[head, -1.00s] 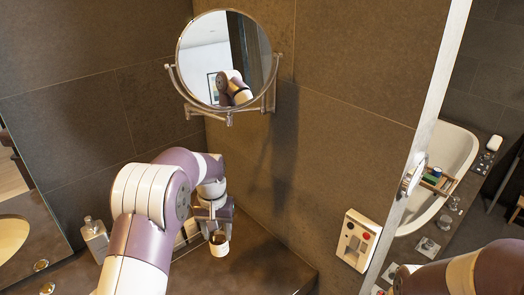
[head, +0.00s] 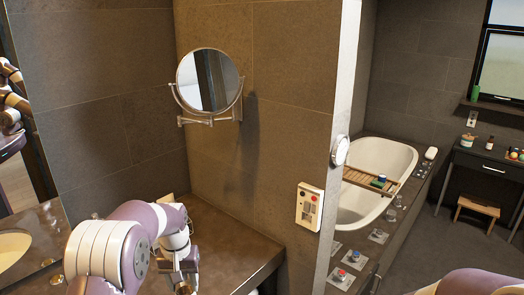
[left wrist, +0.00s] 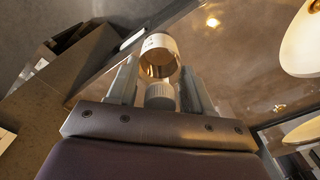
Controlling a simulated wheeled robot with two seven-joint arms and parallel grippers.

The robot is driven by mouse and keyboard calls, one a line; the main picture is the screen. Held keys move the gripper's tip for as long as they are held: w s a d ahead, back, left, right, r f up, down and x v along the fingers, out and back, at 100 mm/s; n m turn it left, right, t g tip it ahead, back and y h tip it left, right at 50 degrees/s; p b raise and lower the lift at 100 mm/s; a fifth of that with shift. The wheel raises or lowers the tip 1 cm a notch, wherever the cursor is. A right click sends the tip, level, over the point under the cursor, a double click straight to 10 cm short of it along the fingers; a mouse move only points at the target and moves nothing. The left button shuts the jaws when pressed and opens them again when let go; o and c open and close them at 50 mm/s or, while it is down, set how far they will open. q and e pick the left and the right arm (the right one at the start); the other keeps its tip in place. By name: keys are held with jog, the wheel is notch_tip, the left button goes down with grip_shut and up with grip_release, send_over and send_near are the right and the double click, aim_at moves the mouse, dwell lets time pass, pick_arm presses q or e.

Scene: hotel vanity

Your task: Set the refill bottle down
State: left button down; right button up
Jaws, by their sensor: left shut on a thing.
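My left gripper (head: 182,272) is low in the head view, over the brown vanity counter (head: 238,240). In the left wrist view, the left gripper (left wrist: 158,72) has its fingers on both sides of the refill bottle, a pale and amber round thing (left wrist: 159,44) with a ribbed grey part. It is shut on this bottle. In the head view the bottle is mostly hidden by the gripper and cut off at the bottom edge. I cannot tell whether its base touches the counter. My right gripper is out of view; only part of my right arm shows at lower right.
A round mirror (head: 209,80) on a wall bracket hangs above the counter. A pale panel with buttons (head: 308,206) is on the wall at right. A basin (head: 14,247) lies at far left. The counter right of my left gripper looks clear.

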aim_at(188, 287)
pick_arm(q)
jog(key=f, duration=0.1)
jog(key=w+f, duration=0.1)
jog(key=f, duration=0.1)
jog(key=w+f, duration=0.1)
jog(key=shift+f, duration=0.25)
jog(key=shift+m, duration=0.3)
jog(key=s+f, duration=0.4)
jog(key=shift+s+d, duration=0.1)
jog(key=shift+d, duration=0.15)
jog(key=s+f, duration=0.4)
jog(key=s, duration=0.1)
jog(key=shift+d, duration=0.3)
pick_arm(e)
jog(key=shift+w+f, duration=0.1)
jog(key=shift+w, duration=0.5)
pick_arm(q)
jog(key=shift+s+f, duration=0.1)
